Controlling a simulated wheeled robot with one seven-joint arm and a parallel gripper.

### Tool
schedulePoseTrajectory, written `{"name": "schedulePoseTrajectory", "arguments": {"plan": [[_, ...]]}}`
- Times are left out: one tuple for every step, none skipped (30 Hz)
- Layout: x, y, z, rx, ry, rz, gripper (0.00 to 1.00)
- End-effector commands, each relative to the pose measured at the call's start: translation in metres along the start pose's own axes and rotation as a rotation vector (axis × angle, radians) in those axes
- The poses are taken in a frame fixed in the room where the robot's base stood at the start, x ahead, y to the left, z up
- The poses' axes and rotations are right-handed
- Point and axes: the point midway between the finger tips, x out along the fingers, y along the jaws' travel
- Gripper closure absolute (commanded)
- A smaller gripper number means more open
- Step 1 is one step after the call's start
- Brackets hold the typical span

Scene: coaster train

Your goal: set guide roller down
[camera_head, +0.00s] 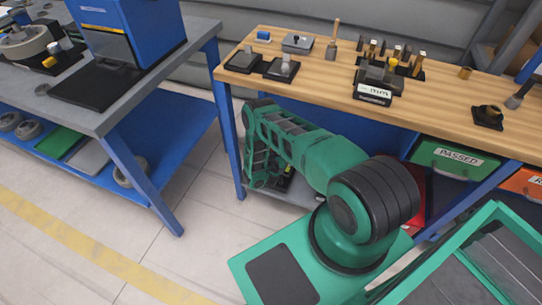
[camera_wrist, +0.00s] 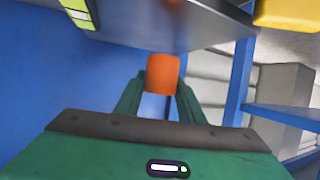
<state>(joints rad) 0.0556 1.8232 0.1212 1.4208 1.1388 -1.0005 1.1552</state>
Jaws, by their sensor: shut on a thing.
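An orange guide roller (camera_wrist: 163,72) shows in the middle of the wrist view. My gripper (camera_wrist: 160,88) is shut on it, with one green finger on each side. A grey surface fills the picture beyond the roller, with a blue panel at the left. I cannot tell whether the roller touches either. In the head view my green arm bends down in front of the wooden workbench (camera_head: 310,83). The roller cannot be made out there, and the fingers are not clear.
The workbench top carries dark fixtures, small parts and a black block (camera_head: 372,90) with a white label. A grey table (camera_head: 135,95) with a blue machine (camera_head: 125,28) stands at the left. A green bin (camera_head: 440,158) marked PASSED sits under the bench. Floor between the tables is clear.

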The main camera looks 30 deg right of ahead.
Motion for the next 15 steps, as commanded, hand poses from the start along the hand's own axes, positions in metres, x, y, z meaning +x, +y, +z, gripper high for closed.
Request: {"name": "schedulePoseTrajectory", "arguments": {"plan": [[0.002,0.0,0.009,0.0,-0.001,0.0,0.92],[0.004,0.0,0.013,0.0,0.0,0.0,0.92],[0.006,0.0,0.018,0.0,0.0,0.0,0.92],[0.007,0.0,0.021,0.0,0.0,0.0,0.92],[0.009,0.0,0.024,0.0,0.001,-0.001,0.92],[0.01,0.0,0.027,-0.001,0.0,-0.001,0.92],[0.011,0.0,0.028,0.0,0.001,-0.001,0.92],[0.011,0.0,0.029,0.0,0.001,-0.001,0.92],[0.012,0.0,0.03,0.0,0.001,-0.001,0.92],[0.012,0.0,0.03,0.0,0.001,-0.001,0.92],[0.012,0.0,0.03,0.0,0.001,-0.001,0.92],[0.012,0.0,0.03,0.0,0.001,-0.001,0.92],[0.012,0.0,0.03,0.0,0.0,-0.001,0.92],[0.012,0.0,0.03,0.0,0.0,-0.001,0.92],[0.011,0.0,0.03,0.0,-0.001,-0.001,0.6]]}}
